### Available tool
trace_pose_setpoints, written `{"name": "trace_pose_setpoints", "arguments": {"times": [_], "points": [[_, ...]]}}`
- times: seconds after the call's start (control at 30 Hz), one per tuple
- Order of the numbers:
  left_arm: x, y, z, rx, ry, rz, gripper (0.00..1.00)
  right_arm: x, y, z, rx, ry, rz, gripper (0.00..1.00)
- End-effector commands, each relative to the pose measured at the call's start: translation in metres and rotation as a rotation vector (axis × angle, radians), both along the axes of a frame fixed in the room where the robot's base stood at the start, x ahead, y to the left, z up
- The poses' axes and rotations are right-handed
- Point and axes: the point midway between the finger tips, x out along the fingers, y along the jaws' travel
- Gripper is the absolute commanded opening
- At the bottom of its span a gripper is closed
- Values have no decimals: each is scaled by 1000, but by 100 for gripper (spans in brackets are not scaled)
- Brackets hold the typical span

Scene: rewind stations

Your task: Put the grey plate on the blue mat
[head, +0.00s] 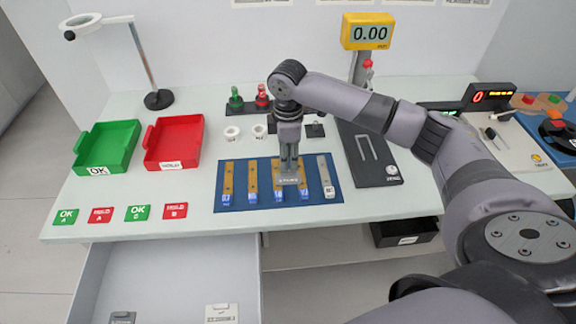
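The blue mat (221,197) lies on the pale bench top, near its front edge. Several brass strips and one grey strip (324,170) with a white label lie on it. My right gripper (288,170) points straight down over the mat, right of its middle. Its fingers are close together on a small grey plate (289,181) with faint lettering. The plate covers part of a brass strip; I cannot tell whether it touches the strip or hangs just above. My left gripper is not in view.
A green tray (105,147) and a red tray (174,143) stand at the left. Below, an open drawer (170,285) holds a light plate (221,313) and a darker one (122,318).

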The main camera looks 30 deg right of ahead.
Motion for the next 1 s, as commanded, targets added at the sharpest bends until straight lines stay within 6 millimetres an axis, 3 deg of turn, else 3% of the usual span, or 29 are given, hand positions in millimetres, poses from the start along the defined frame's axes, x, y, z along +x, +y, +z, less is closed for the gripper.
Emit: {"name": "trace_pose_setpoints", "arguments": {"times": [0.2, 0.4, 1.0], "points": [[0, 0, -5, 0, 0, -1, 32, 1, 0, 46, 1, -4, 1, 29], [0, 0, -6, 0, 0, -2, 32, 1, 0, 69, 0, -1, 1, 29], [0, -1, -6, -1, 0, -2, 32, 0, 0, 74, 0, 1, 1, 29]]}}
